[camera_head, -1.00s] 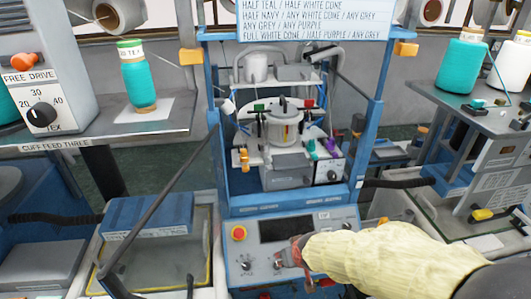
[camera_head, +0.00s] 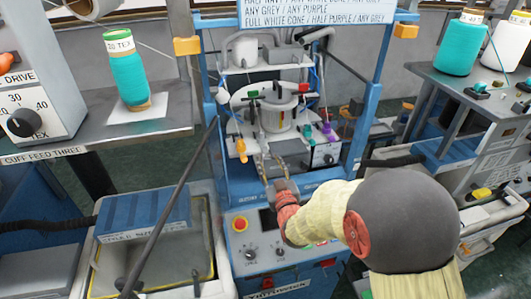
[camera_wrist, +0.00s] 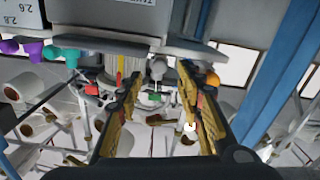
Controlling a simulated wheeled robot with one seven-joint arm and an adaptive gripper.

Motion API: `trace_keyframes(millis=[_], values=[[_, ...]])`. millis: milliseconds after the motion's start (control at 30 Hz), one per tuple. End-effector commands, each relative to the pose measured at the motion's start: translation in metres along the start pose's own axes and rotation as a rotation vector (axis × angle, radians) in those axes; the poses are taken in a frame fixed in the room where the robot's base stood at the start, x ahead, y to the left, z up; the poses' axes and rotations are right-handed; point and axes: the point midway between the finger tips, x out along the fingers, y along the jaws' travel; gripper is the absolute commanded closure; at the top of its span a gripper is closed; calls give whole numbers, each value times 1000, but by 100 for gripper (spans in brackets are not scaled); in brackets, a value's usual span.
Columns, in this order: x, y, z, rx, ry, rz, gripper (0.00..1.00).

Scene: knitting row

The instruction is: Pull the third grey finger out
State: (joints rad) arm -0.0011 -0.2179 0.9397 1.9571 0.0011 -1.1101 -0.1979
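The knitting machine (camera_head: 272,115) stands ahead in its blue frame, with coloured knobs along its front. In the wrist view a small grey knob (camera_wrist: 158,69), which looks like the grey finger, lies between my gripper's fingertips in the picture, apart from both. My gripper (camera_wrist: 157,75) is open, its two yellowish fingers spread and empty. In the head view my gripper (camera_head: 270,162) is just in front of the machine, between the orange knob (camera_head: 241,148) and the purple knob (camera_head: 327,130). The grey knob cannot be made out there.
In the wrist view, the orange knob (camera_wrist: 212,80) is right of the grey one; a teal knob (camera_wrist: 70,55) and the purple knob (camera_wrist: 35,48) are left. The control panel (camera_head: 250,252) is below. A teal cone (camera_head: 129,75) stands on the left shelf. Blue posts flank the machine.

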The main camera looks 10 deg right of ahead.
Motion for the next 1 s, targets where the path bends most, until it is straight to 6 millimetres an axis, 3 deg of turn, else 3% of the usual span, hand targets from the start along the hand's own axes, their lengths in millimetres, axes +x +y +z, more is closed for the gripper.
trace_keyframes(millis=[200, 400, 767, 1000], values=[[34, 0, 0, 1, -2, 0, 63], [53, 0, 0, 1, -1, 0, 63], [58, 0, 0, 1, -2, 0, 63], [58, 0, 0, 1, -2, 0, 76]])
